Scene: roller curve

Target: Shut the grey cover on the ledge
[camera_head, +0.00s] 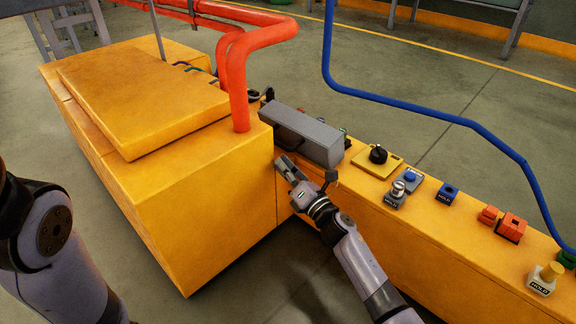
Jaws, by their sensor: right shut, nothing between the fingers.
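The grey cover (318,139) is a long box-like shape on the yellow ledge (356,190), close beside the big yellow block. A dark strip, perhaps a handle, runs along its near left side. I cannot tell from this view whether the cover is fully down. My right gripper (286,167) is shut and empty. It is just in front of the cover's near side, low against the ledge's front face. I cannot tell whether it touches. Only my left arm shows at the left edge; its gripper is out of view.
The yellow block (200,185) stands left of the cover, with an orange-red pipe (238,85) rising from it. A blue pipe (420,108) passes behind.

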